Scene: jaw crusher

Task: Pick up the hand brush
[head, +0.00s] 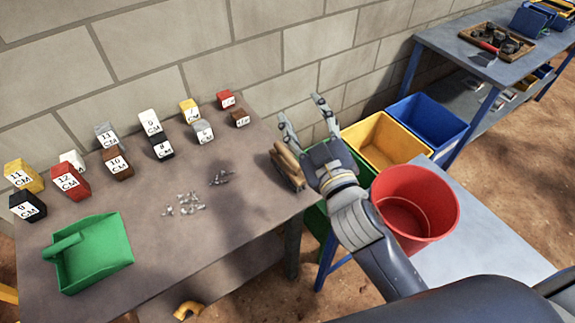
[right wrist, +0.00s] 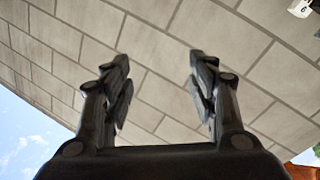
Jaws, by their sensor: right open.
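The hand brush appears to be the brown wooden object (head: 287,165) at the right end of the brown table. My right gripper (head: 301,109) is open and empty, just right of and above the brush in the head view, with its fingers pointing up toward the wall. The gripper's palm and wrist lie close beside the brush, and I cannot tell whether they touch. In the right wrist view the two fingers (right wrist: 160,75) are spread apart with only block wall between them, and the brush does not show. My left gripper is not in view.
The brown table (head: 235,215) holds a green dustpan (head: 92,252), small metal pieces (head: 185,204) and several labelled blocks (head: 117,164). A red bucket (head: 430,195), a yellow bin (head: 375,140) and a blue bin (head: 428,122) stand at right. The block wall (head: 215,50) closes the back.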

